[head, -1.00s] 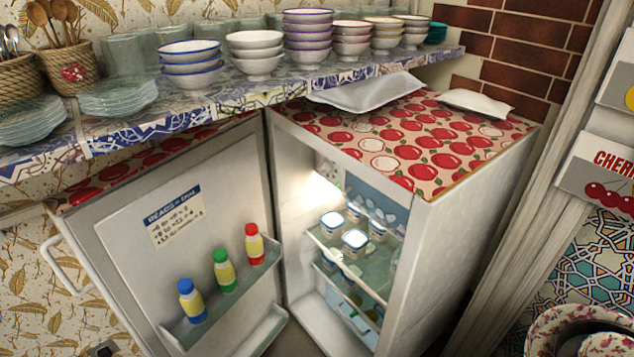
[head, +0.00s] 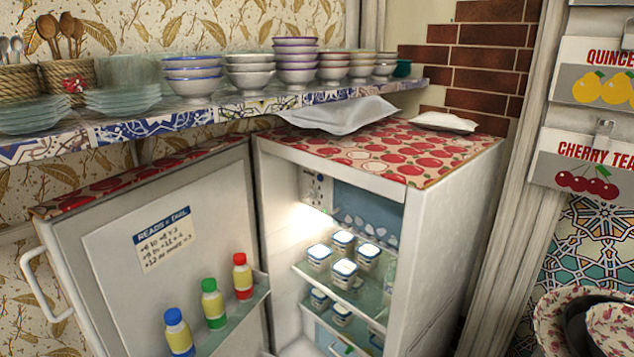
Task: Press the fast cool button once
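The small white fridge (head: 445,240) stands with its door (head: 105,240) swung open to the left. Inside, near the top of the left inner wall, is a small control panel (head: 317,188) with small dark marks or knobs. I cannot tell which of them is the fast cool button at this size. A bright light glows just below the panel. A note headed "READS = DIAL" (head: 163,238) is on the inner side of the door. Neither of my grippers is in view.
White-lidded jars (head: 344,268) stand on the fridge shelves. Blue, green (head: 213,303) and red bottles stand in the door rack. A tiled shelf (head: 150,125) with bowls and plates runs above. Pouches (head: 340,115) lie on the apple-patterned fridge top. A wooden post (head: 505,200) is at the right.

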